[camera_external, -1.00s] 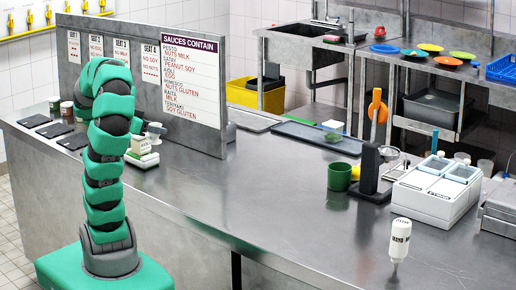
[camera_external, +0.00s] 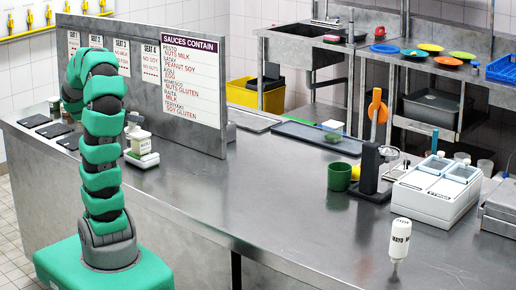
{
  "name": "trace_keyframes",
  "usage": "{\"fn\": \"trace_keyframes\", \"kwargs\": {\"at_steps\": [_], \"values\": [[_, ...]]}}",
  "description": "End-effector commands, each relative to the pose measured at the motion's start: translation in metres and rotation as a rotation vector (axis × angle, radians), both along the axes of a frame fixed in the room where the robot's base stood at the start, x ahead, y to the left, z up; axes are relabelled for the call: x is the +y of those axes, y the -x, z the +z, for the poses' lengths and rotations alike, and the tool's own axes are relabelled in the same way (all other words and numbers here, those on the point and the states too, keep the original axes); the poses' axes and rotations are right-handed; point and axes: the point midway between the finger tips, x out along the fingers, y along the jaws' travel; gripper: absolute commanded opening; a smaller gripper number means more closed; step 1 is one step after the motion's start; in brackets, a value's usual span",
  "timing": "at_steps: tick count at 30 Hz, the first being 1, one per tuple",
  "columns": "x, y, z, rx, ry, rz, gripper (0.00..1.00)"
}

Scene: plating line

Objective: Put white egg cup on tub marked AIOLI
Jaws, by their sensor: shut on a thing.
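My arm (camera_external: 101,150) rises from its green base at the lower left and bends over at the top, towards the far left of the counter. Its far end (camera_external: 72,98) points down behind the upper links. My gripper is hidden there, so its jaws and anything between them do not show. I cannot make out a white egg cup. Small tubs (camera_external: 55,104) stand at the counter's left end, partly behind my arm. A pale tub (camera_external: 140,144) stands on a white scale (camera_external: 142,160) right of my arm. No AIOLI label on a tub is readable.
Dark flat pads (camera_external: 54,130) lie on the left of the counter. A sauces sign (camera_external: 192,75) stands behind the scale. A green cup (camera_external: 339,177), a dark stand (camera_external: 370,172), a white machine (camera_external: 436,190) and a squeeze bottle (camera_external: 400,240) are on the right. The middle front is clear.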

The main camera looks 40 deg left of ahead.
Motion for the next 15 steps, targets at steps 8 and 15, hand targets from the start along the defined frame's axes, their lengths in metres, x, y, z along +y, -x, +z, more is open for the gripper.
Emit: {"fn": "trace_keyframes", "kwargs": {"at_steps": [8,15], "values": [[0.031,-0.043,-0.005,-0.004,0.0,-0.005,0.19],[0.055,-0.072,-0.009,-0.002,-0.002,-0.003,0.19]]}}
